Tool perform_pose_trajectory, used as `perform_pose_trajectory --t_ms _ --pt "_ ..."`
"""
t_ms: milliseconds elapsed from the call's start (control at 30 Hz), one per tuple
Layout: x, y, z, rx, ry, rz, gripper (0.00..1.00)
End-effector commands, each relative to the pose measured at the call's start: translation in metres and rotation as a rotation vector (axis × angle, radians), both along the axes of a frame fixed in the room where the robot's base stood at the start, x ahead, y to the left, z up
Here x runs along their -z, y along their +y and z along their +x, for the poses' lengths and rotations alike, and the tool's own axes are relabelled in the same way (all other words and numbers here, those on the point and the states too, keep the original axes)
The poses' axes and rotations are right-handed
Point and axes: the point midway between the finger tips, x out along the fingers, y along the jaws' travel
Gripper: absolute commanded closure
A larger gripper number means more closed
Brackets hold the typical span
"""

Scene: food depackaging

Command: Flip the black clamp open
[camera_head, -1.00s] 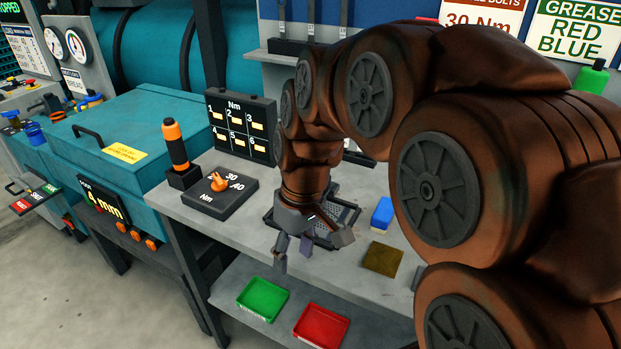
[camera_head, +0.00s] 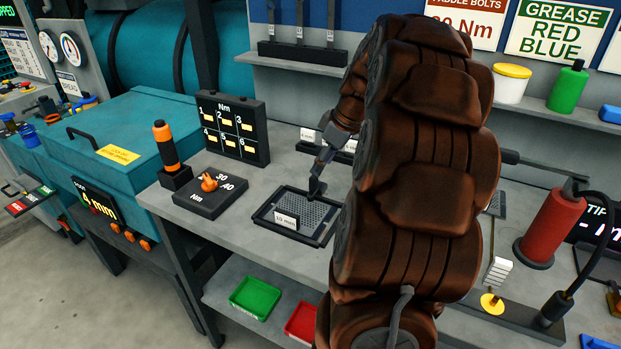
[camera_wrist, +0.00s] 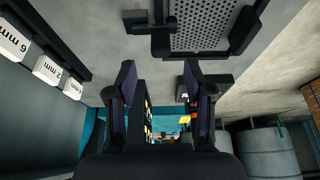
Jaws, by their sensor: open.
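A black perforated tray with a raised frame (camera_head: 268,214) lies on the grey workbench in the head view, with a small white 10 mm card on it. The tray also shows at the top of the wrist view (camera_wrist: 238,38). A small black fitting, apparently the clamp (camera_wrist: 161,42), sits at the tray's edge in the wrist view; whether it is open or shut I cannot tell. My gripper (camera_wrist: 159,80) is open and empty, its fingers apart and pointing toward that fitting. In the head view my gripper (camera_head: 319,178) is over the tray's far side, and my arm covers the bench right of it.
A rack with size cards (camera_wrist: 45,69) stands to the left in the wrist view. A torque dial box (camera_head: 205,200) and an orange-handled tool (camera_head: 165,145) stand left of the tray. A red cylinder (camera_head: 553,225) stands at the right. Green (camera_head: 256,297) and red bins sit below.

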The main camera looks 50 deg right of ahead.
Motion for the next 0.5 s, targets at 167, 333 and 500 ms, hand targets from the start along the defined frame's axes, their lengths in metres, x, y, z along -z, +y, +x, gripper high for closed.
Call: perform_pose_trajectory --t_ms 167,333,500 --pt "0.022 0.005 0.009 -0.002 0.007 0.005 0.48" --pt "0.044 0.007 0.018 -0.001 0.006 0.005 0.48" --pt "0.059 0.008 0.023 0.0 0.004 0.002 0.48"
